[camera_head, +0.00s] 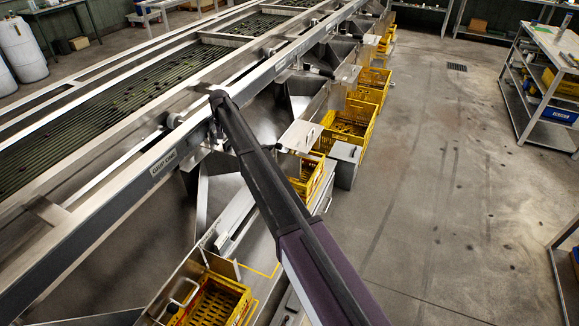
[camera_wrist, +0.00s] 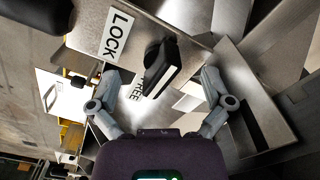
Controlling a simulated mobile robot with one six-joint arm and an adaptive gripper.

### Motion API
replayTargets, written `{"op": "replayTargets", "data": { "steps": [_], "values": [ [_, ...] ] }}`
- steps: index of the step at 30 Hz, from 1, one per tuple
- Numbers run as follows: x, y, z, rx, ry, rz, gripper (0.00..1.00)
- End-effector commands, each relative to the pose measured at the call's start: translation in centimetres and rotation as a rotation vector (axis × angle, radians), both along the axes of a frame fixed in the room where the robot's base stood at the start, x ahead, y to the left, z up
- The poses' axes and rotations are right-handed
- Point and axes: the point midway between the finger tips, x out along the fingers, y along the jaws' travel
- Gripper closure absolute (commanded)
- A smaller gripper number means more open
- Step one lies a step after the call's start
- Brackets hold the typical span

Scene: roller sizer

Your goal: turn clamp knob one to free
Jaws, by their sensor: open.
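The black clamp knob (camera_wrist: 158,66) sits on a pale metal plate in the wrist view. Its bar-shaped grip stands out toward the camera. A white LOCK label (camera_wrist: 116,33) is at its upper left. A FREE label (camera_wrist: 137,90) is below it, partly hidden by the grip. Which label the knob points to is hard to tell. My gripper (camera_wrist: 161,76) is open, one grey finger at each side of the knob, with visible gaps. In the head view my arm reaches the side rail, and its end hides the knob.
The sizer's long metal rail (camera_head: 110,200) carries a small label plate (camera_head: 163,162). Metal chutes and yellow crates (camera_head: 350,125) line the machine's side. A shelf cart (camera_head: 545,100) stands at right. The concrete floor between is clear.

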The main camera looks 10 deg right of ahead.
Motion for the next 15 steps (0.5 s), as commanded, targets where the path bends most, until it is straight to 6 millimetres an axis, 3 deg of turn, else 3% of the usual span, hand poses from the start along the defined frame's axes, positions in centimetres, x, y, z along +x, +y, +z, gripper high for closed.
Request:
{"op": "replayTargets", "data": {
  "steps": [15],
  "values": [
    [0.0,0.0,0.0,0.0,0.0,-0.341,0.0]
  ]
}}
